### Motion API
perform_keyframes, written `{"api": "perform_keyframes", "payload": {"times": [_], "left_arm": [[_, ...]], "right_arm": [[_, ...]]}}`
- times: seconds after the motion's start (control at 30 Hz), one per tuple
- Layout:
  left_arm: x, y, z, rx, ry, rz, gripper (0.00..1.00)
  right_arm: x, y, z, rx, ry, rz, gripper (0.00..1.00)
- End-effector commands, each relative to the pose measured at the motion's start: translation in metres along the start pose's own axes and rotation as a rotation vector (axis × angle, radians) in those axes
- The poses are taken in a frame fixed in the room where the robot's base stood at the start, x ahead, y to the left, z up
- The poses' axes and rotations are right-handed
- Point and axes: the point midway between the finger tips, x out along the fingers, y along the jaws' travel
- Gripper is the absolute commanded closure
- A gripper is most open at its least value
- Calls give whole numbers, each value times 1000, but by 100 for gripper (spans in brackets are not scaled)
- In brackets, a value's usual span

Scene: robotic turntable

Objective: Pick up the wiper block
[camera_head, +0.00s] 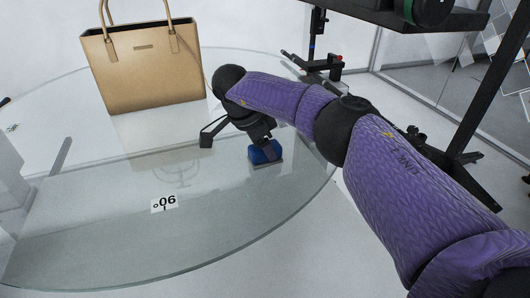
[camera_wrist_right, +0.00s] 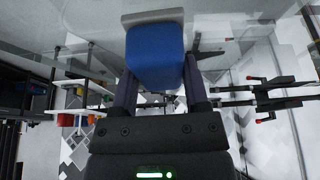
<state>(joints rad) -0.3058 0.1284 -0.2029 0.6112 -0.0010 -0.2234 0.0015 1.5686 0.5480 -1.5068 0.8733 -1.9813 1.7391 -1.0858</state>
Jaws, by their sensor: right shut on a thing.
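The wiper block is a blue block (camera_head: 262,154) with a grey strip along its bottom, over the right part of the glass turntable (camera_head: 110,245). My right gripper (camera_head: 265,142) comes down on it from above, its wrist bent at the end of the purple arm. In the right wrist view the blue block (camera_wrist_right: 155,58) sits between the two fingers of my right gripper (camera_wrist_right: 159,82), which are shut on it. Its grey strip (camera_wrist_right: 152,17) faces away from the palm. I cannot tell whether the block touches the glass. My left gripper is not in view.
A tan handbag (camera_head: 148,68) stands on the far side of the turntable. A black angled stand (camera_head: 210,132) is just left of the gripper. A white "90°" label (camera_head: 165,203) shows at the front. Black equipment frames (camera_head: 480,95) stand at right. The front glass is clear.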

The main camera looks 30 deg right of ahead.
Motion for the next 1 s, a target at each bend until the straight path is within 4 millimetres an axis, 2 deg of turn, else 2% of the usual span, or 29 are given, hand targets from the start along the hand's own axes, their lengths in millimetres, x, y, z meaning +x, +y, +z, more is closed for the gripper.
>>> {"api": "perform_keyframes", "payload": {"times": [0.03,0.07,0.3,0.37,0.6,0.7,1.0], "left_arm": [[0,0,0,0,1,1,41],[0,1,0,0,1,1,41],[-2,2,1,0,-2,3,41],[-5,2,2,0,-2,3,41],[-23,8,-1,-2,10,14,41],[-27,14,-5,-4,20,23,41],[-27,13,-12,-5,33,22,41]], "right_arm": [[0,0,0,0,0,0,93],[0,0,0,0,0,0,100],[-4,0,-2,1,0,-2,100],[-14,-1,-6,2,-1,-4,100],[-74,0,-30,2,-1,-4,100],[-88,0,-36,1,0,-3,100],[-93,0,-38,0,0,0,100]]}}
